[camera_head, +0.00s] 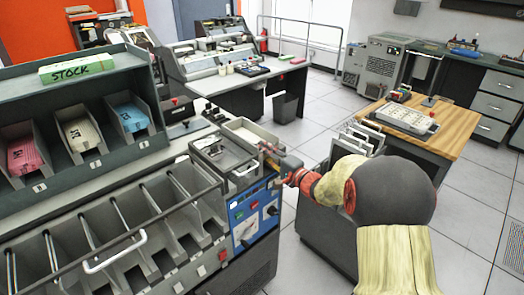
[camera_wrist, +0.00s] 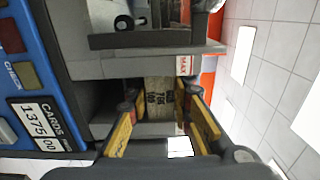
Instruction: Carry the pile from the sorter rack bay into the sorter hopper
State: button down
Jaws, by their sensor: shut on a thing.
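My gripper (camera_wrist: 159,100) is shut on a cream card pile (camera_wrist: 158,84), whose end with dark, turned writing shows between the yellow-padded fingers in the wrist view. In the head view my gripper (camera_head: 272,155) is at the front right edge of the sorter hopper (camera_head: 238,129), a light open tray on top of the blue-fronted machine. The pile is hard to make out there. In the wrist view grey hopper walls (camera_wrist: 120,68) and a red MAX label (camera_wrist: 184,65) lie just beyond the fingers. I cannot tell whether the pile touches the hopper floor.
A lidded grey unit (camera_head: 222,153) adjoins the hopper on its left. The sorter rack (camera_head: 130,235) with several open bays stands in front. A shelf (camera_head: 85,85) holds pink, cream and blue card piles at left. A wooden-topped table (camera_head: 445,125) stands right of my arm.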

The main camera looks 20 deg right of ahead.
jog(key=shift+f, duration=0.45)
jog(key=shift+f, duration=0.1)
dwell(0.4)
jog(key=shift+f, duration=0.5)
jog(key=shift+f, duration=0.5)
jog(key=c, duration=1.6)
grip_release()
jog(key=shift+o, duration=0.2)
jog(key=shift+f, duration=0.2)
